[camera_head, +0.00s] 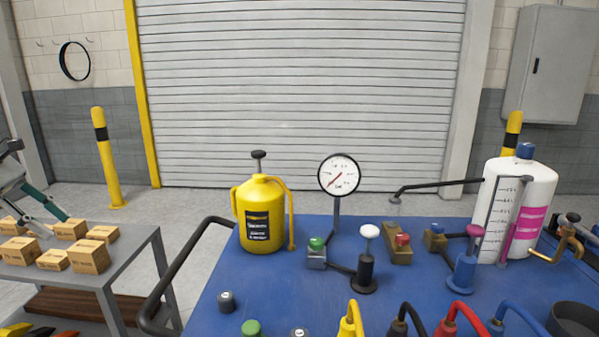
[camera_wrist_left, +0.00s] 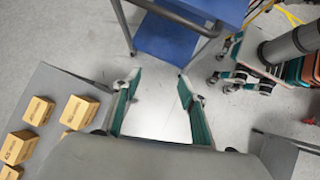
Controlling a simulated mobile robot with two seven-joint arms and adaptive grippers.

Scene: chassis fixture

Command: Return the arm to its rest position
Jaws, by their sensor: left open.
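My left gripper (camera_head: 48,207) shows at the left edge of the head view, with teal finger pads. It is above the grey side table and its small boxes. In the left wrist view the two fingers of the left gripper (camera_wrist_left: 158,82) stand apart with bare floor between them, and nothing is held. My right gripper cannot be made out in these views.
The grey side table (camera_head: 140,240) bears several small cardboard boxes (camera_head: 70,230). The blue cart top (camera_head: 310,285) holds a yellow canister (camera_head: 262,215), a pressure gauge (camera_head: 339,174) and a white bottle (camera_head: 515,205). A black handle rail (camera_head: 175,275) borders its left side.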

